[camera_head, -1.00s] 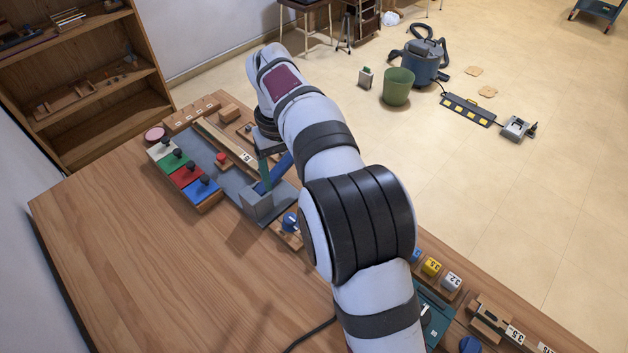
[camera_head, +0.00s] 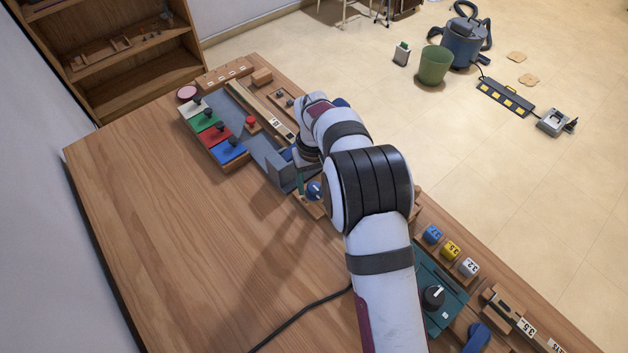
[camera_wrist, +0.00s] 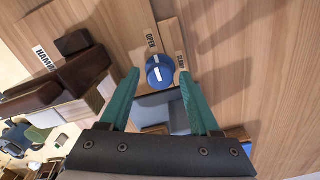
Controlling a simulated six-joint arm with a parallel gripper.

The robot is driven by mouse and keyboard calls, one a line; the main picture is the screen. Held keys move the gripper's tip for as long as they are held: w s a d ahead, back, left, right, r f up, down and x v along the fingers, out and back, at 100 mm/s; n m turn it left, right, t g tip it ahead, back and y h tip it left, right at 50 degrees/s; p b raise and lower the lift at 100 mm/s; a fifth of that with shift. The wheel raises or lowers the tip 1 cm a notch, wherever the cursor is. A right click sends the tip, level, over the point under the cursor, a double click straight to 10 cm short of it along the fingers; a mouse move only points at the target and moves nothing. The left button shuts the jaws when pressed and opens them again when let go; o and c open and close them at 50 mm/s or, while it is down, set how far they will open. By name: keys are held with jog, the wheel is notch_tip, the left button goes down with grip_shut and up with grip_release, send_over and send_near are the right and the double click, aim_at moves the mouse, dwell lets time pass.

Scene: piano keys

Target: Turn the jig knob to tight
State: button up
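The blue knob (camera_wrist: 159,70) with a white pointer bar sits on a small wooden base in the wrist view. The knob also shows in the head view (camera_head: 314,190), beside the grey jig block (camera_head: 284,176). My gripper (camera_wrist: 158,68) is open, with one teal finger on each side of the knob in the picture. No finger visibly touches it, and the height gap cannot be judged. In the head view my wrist hides most of the gripper.
A teal box with a black dial (camera_head: 433,297) and numbered cubes (camera_head: 451,250) lie to the right. A black cable (camera_head: 305,312) crosses the front. The left tabletop is clear.

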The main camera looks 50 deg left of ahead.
grip_shut()
jog(key=m, duration=0.4)
jog(key=shift+m, duration=0.3)
jog(key=m, duration=0.4)
jog(key=shift+m, duration=0.3)
jog(key=m, duration=0.4)
jog(key=shift+w+m, duration=0.1)
jog(key=shift+m, duration=2.2)
